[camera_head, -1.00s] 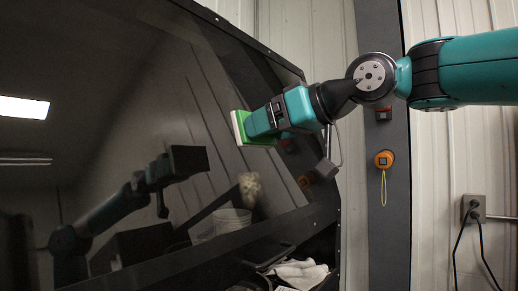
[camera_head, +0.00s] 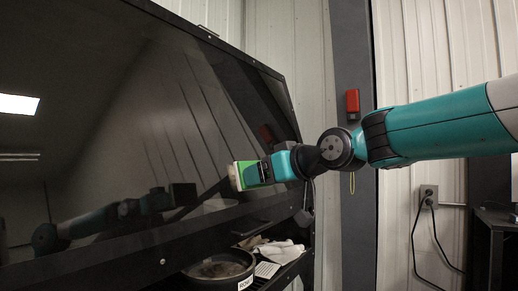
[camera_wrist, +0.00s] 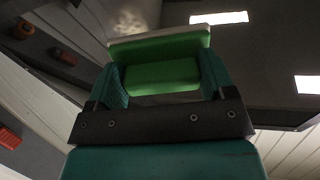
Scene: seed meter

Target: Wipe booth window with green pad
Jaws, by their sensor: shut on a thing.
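The booth window (camera_head: 130,110) is a dark, glossy, tilted pane in a black frame, filling the left of the head view and reflecting my arm and ceiling lights. My gripper (camera_head: 262,172) is shut on the green pad (camera_head: 246,175), which has a pale face turned toward the glass. The pad is at the lower right part of the window; I cannot tell whether it touches the glass. In the wrist view the pad (camera_wrist: 160,76) sits between both fingers of my gripper (camera_wrist: 162,85), its white layer outermost.
Below the window, an open shelf holds a round dark pan (camera_head: 220,268) and white cloths (camera_head: 280,250). A grey post (camera_head: 350,150) with a red box (camera_head: 352,101) stands behind my arm. A wall outlet (camera_head: 428,196) with cables is at right.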

